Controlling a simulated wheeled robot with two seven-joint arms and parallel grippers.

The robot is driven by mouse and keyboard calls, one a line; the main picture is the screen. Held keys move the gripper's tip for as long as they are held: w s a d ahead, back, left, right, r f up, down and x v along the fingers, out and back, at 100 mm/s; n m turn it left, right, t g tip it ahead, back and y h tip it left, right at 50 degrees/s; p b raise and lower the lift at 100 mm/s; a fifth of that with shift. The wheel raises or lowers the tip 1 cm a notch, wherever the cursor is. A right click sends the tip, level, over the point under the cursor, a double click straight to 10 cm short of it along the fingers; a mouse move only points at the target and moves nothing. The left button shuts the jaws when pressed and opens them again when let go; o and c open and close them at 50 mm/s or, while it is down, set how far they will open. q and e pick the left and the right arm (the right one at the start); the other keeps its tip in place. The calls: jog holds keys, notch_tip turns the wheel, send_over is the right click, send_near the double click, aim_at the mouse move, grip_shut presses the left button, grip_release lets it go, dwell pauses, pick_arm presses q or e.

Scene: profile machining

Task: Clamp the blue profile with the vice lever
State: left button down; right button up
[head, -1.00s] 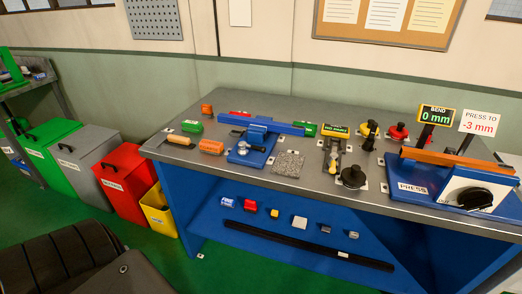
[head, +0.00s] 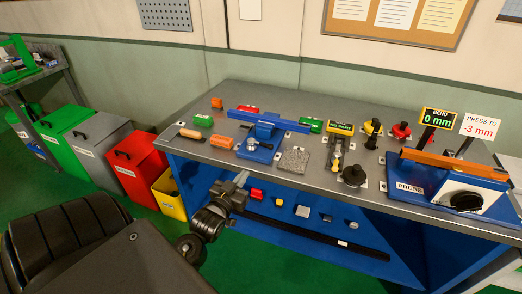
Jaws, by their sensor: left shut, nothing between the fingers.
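The blue profile (head: 290,124) lies lengthwise across the blue vice (head: 254,153) on the workbench, sticking out on both sides. The vice's small grey lever (head: 253,143) shows at its front; whether the jaws press on the profile cannot be told. My left gripper (head: 241,178) is in front of the bench's front edge, below and to the left of the vice. It is shut and empty, apart from the vice and the lever. My right gripper is out of view.
An orange block (head: 248,149) and a wood-handled tool (head: 190,134) lie left of the vice. A grey textured pad (head: 293,160) lies to its right. A press (head: 450,180) stands at the right end. A lower shelf holds small blocks and a long dark bar (head: 320,237).

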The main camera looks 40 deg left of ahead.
pick_arm(q)
jog(key=p, duration=0.4)
send_near(265, 147)
jog(key=x, duration=0.5)
jog(key=shift+r, duration=0.25)
jog(key=shift+p+x, duration=0.35)
jog(key=shift+x, duration=0.6)
jog(key=shift+f, duration=0.15)
